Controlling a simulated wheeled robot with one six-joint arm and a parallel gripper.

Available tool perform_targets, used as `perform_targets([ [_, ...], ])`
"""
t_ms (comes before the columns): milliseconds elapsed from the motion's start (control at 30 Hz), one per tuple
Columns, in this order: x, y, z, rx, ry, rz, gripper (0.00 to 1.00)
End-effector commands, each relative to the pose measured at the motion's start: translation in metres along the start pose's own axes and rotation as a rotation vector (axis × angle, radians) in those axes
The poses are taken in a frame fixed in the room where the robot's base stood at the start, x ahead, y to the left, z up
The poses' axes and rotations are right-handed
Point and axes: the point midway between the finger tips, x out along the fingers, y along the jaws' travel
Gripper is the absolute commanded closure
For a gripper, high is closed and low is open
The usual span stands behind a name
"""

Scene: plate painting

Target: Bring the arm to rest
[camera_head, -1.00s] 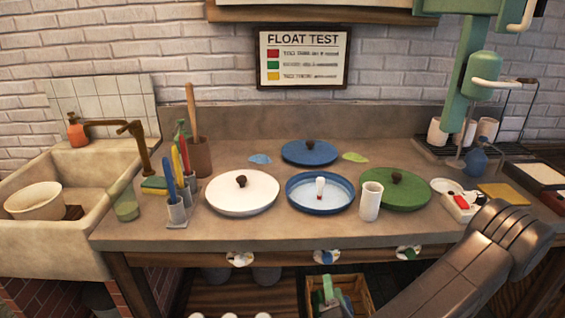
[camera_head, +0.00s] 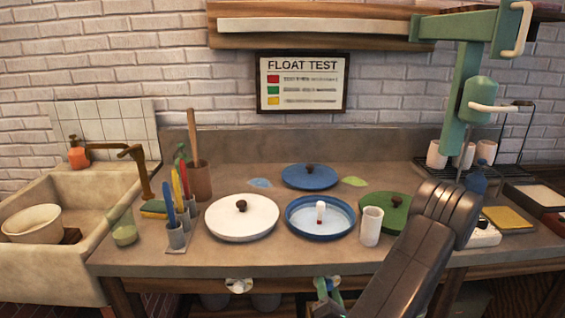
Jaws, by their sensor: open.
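My dark grey arm (camera_head: 420,245) rises from the bottom edge at right of centre, and its bent joint (camera_head: 450,208) stands in front of the bench's right part. The arm hides part of the green lid (camera_head: 397,215) and some of the bench. I cannot see my gripper's fingers, and nothing held shows.
On the bench (camera_head: 280,258) are a white lid (camera_head: 242,222), a water basin (camera_head: 320,232) holding a small white float, a white cup (camera_head: 371,226) and a blue lid (camera_head: 309,177). A brush holder (camera_head: 177,236) stands left. Green equipment (camera_head: 470,90) overhangs at right.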

Motion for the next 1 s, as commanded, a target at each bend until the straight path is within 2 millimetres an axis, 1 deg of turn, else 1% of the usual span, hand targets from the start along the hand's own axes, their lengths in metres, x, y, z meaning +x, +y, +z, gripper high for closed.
perform_targets([
  [400, -0.0002, -0.001, -0.0005, -0.356, 0.0, 0.0, 0.52],
  [600, -0.0003, -0.0009, -0.0002, -0.496, 0.0, 0.001, 0.52],
  [800, -0.0003, -0.0008, 0.0001, -0.569, 0.001, 0.001, 0.52],
  [1000, -0.0003, -0.0006, 0.0002, -0.585, 0.001, 0.001, 0.52],
])
